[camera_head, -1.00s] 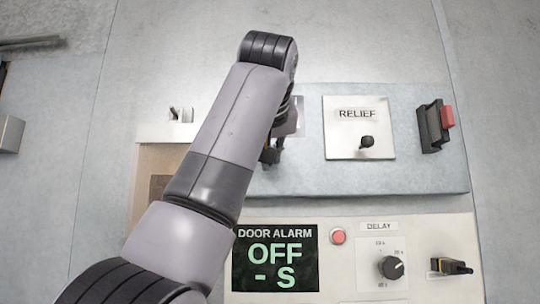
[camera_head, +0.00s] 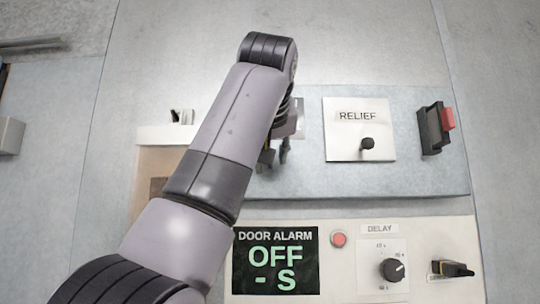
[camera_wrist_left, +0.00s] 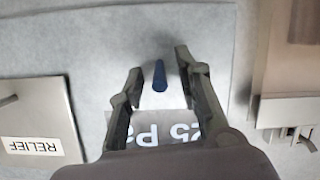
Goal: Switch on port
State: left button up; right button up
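My left gripper (camera_head: 275,158) hangs over the blue-grey panel (camera_head: 415,178), mostly hidden behind my left arm in the head view. In the left wrist view the left gripper (camera_wrist_left: 158,68) is open. A short dark blue lever (camera_wrist_left: 160,76) stands between its fingers, apart from both. Below it is a grey plate (camera_wrist_left: 150,128) reading "25 Pa", partly covered by the gripper. The RELIEF plate (camera_head: 345,145) with a black toggle (camera_head: 367,143) is right of the gripper in the head view. No label reading "port" is legible. My right gripper is out of view.
A red-and-black rocker switch (camera_head: 436,128) is at the right. Below are the DOOR ALARM display (camera_head: 275,262) reading "OFF - S", a red button (camera_head: 338,239), a DELAY knob (camera_head: 392,268) and a black lever switch (camera_head: 452,268). A small toggle (camera_head: 180,116) is at left.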

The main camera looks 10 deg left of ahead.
pick_arm(q)
jog(key=v, duration=1.2)
jog(key=shift+f, duration=0.1)
dwell(0.4)
